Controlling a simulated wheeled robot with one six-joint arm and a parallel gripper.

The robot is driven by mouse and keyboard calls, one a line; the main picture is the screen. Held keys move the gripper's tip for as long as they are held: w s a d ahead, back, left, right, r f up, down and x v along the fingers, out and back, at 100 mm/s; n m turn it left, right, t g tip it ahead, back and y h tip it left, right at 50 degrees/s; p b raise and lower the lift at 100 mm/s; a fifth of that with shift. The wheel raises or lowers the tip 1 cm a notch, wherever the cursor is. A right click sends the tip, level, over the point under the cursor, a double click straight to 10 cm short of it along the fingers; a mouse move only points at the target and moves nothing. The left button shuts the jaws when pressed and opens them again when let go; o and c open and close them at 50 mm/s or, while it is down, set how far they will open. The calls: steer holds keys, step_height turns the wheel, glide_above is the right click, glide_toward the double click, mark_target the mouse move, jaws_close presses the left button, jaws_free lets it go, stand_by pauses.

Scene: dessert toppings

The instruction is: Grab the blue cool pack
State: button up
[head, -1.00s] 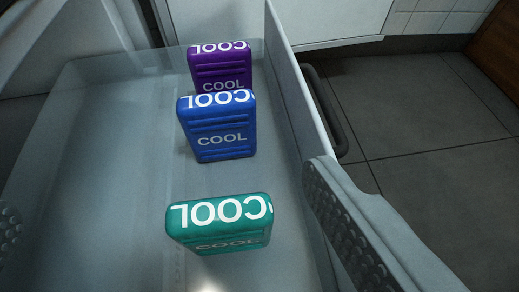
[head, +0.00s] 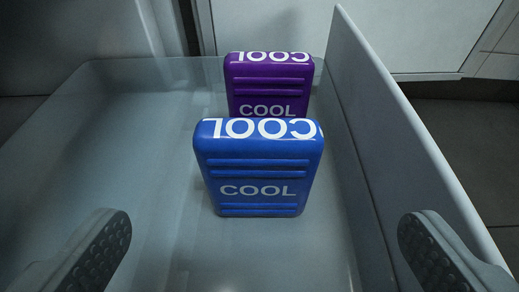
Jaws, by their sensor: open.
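The blue cool pack (head: 258,172) stands upright in a pale, see-through drawer, with white COOL lettering on its top and front. My gripper (head: 264,235) is open, one finger at the lower left and one at the lower right. The pack is ahead of the fingers and between them in the picture, touching neither. The right finger overlaps the drawer's right wall in the picture; I cannot tell whether they touch.
A purple cool pack (head: 268,80) stands just behind the blue one, its lower part hidden. The drawer (head: 130,130) has free floor to the left. Its raised right wall (head: 385,125) runs close beside the packs. A white cabinet front (head: 400,35) is behind.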

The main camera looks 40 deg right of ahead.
mark_target(262, 161)
steer(key=shift+a+f+x, duration=0.1)
steer(key=shift+f+x, duration=0.05)
steer(key=shift+x, duration=1.2)
steer(key=shift+a+f+x, duration=0.1)
steer(key=shift+f+x, duration=0.05)
steer(key=shift+x, duration=1.15)
steer(key=shift+a+f+x, duration=0.1)
steer(key=shift+f+x, duration=0.05)
steer(key=shift+x, duration=1.2)
steer(key=shift+s+f, duration=0.15)
steer(key=shift+s, duration=0.1)
steer(key=c, duration=1.4)
steer(key=shift+c, duration=0.2)
